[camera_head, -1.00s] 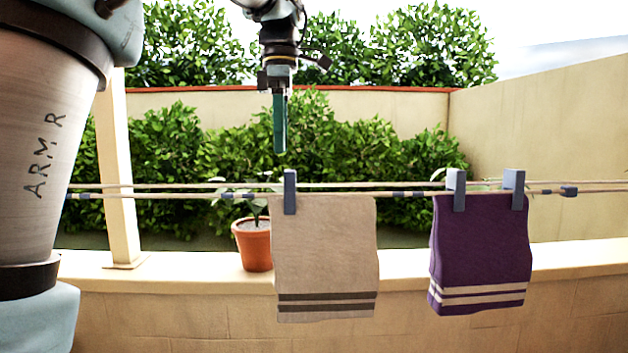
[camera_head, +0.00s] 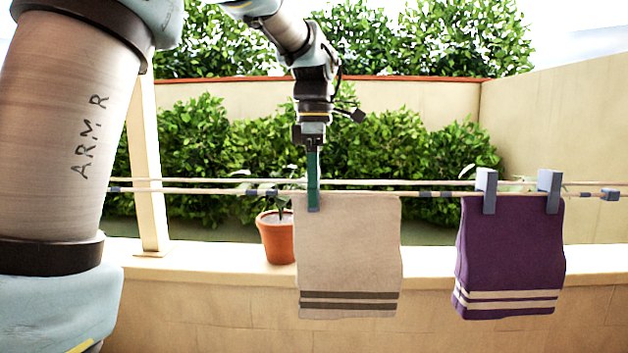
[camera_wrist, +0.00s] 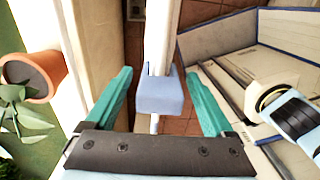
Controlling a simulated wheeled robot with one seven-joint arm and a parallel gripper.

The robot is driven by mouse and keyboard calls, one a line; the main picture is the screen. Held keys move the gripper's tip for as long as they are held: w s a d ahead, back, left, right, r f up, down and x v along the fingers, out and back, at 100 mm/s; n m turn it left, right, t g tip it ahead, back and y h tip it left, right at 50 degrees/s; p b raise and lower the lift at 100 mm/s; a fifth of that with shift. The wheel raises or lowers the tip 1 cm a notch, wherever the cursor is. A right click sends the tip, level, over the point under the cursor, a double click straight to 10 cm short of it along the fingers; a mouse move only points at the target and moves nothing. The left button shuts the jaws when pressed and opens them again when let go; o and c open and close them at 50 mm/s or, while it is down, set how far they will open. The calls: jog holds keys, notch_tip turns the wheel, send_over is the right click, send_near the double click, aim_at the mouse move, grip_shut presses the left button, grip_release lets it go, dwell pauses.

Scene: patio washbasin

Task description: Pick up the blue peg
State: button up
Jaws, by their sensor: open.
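The blue peg (camera_head: 314,208) is clipped over the line at the top left of the beige towel (camera_head: 348,255). My gripper (camera_head: 313,190) points straight down over it, and its teal fingers hide most of the peg in the head view. In the wrist view the peg (camera_wrist: 160,96) sits between the two teal fingers (camera_wrist: 158,82), with a visible gap on each side. The fingers are open. The towel (camera_wrist: 159,35) shows there nearly edge-on, running away from the peg.
Two similar pegs (camera_head: 486,192) (camera_head: 549,192) hold a purple towel (camera_head: 510,250) to the right. Two clotheslines (camera_head: 430,184) cross the view. A potted plant (camera_head: 276,240) stands on the low wall (camera_head: 215,272) behind. A cream post (camera_head: 147,170) rises at the left.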

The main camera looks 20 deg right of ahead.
jog(key=shift+f, duration=0.2)
grip_shut()
dwell(0.6)
jog(key=shift+r, duration=0.15)
notch_tip(320, 180, up, 10)
jog(key=shift+f+b, duration=0.1)
jog(key=shift+b, duration=0.45)
